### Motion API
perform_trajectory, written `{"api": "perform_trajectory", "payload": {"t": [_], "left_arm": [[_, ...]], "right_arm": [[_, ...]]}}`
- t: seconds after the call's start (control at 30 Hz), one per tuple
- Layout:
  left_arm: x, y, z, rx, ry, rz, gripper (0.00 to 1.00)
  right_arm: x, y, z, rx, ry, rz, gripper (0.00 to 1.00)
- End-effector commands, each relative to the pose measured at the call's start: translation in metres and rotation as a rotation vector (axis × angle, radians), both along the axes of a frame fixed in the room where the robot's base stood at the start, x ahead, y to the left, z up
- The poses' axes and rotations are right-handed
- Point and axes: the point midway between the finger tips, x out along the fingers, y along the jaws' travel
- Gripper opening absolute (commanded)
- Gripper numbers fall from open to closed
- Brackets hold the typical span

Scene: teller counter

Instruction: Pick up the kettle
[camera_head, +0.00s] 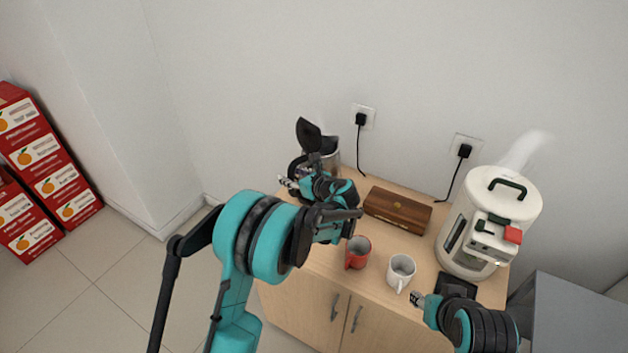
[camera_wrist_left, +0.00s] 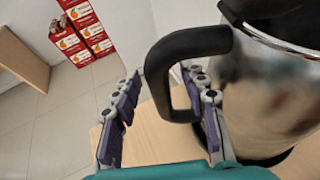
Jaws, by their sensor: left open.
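The kettle (camera_head: 332,160) stands at the back left of the wooden counter, a shiny metal body with a dark lid raised open. It is partly hidden behind my left arm. In the left wrist view its black handle (camera_wrist_left: 190,46) curves down in front of the metal body (camera_wrist_left: 265,95). My left gripper (camera_head: 292,181) is at the handle side of the kettle. In the left wrist view the left gripper (camera_wrist_left: 165,82) is open, its fingers on either side of the handle's lower part. Contact cannot be made out. My right gripper (camera_head: 417,298) is over the counter's front right, away from the kettle.
A brown wooden box (camera_head: 397,210), a red mug (camera_head: 357,252) and a white mug (camera_head: 401,270) are on the counter. A large white steaming urn (camera_head: 462,225) stands at the right. Two plugged sockets are on the wall behind. Red cartons (camera_head: 45,170) stand far left.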

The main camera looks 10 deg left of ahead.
Motion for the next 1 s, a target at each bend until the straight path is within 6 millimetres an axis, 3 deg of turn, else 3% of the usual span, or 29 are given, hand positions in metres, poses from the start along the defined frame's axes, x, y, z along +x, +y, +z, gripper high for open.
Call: {"api": "perform_trajectory", "payload": {"t": [0.23,0.47,0.63,1.0], "left_arm": [[0.021,0.027,-0.017,0.000,0.000,0.001,0.43],[0.023,0.029,-0.016,0.000,0.000,0.000,0.43],[0.023,0.029,-0.016,0.000,0.000,0.000,0.01],[0.023,0.028,-0.015,-0.001,-0.002,0.000,0.00]], "right_arm": [[0.000,0.000,-0.018,0.000,0.000,0.000,0.40],[0.000,0.000,-0.016,0.000,0.000,0.000,0.40],[0.000,0.000,-0.016,0.000,0.000,0.000,0.40],[0.000,0.000,-0.016,0.000,0.000,0.000,0.40]]}}
